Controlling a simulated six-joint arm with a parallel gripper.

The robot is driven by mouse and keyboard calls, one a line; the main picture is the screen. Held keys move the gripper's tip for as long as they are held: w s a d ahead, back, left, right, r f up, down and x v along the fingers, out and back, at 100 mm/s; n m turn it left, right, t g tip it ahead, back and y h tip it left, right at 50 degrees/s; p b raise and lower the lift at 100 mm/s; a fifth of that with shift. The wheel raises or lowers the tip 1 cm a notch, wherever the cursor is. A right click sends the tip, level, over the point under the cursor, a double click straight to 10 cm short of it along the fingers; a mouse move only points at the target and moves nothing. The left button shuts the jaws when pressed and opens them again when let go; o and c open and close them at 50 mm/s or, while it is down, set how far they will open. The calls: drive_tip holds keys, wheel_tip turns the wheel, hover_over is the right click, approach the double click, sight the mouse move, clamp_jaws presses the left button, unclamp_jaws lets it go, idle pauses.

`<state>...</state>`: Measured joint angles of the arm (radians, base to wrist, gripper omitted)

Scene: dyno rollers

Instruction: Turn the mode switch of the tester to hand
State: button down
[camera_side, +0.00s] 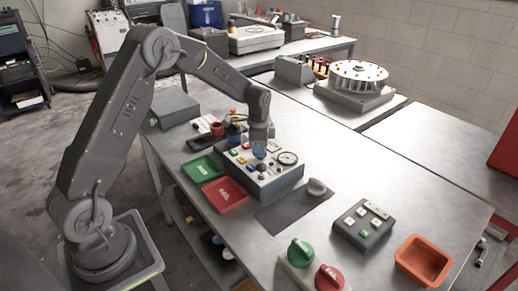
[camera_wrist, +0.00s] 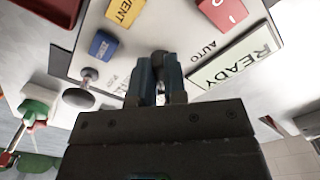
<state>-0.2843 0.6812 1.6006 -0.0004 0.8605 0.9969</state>
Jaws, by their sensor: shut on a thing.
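The tester (camera_side: 268,184) is a grey box with a pale panel, on the bench in the side view; its panel (camera_wrist: 178,32) fills the upper wrist view. My gripper (camera_side: 260,146) is over the panel, pointing down. In the wrist view my gripper (camera_wrist: 158,80) has its blue-grey fingers shut on the mode switch (camera_wrist: 157,58), a small dark part mostly hidden between them. The word AUTO (camera_wrist: 202,50) is printed to the right of the fingertips. The switch's exact angle and any HAND label cannot be seen.
Around the fingers are a blue ZERO button (camera_wrist: 103,45), a yellow VENT button (camera_wrist: 125,11), a red button (camera_wrist: 222,12), a READY window (camera_wrist: 238,57) and a black knob (camera_wrist: 78,98). A green tray (camera_side: 202,167) and red tray (camera_side: 224,194) lie beside the tester. The bench front right holds a button box (camera_side: 362,232).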

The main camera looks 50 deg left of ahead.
drive_tip(key=c, duration=1.2)
unclamp_jaws()
drive_tip(key=shift+o, duration=0.2)
drive_tip(key=shift+r, duration=0.15)
wheel_tip(320, 180, up, 14)
drive_tip(key=shift+f, duration=0.2)
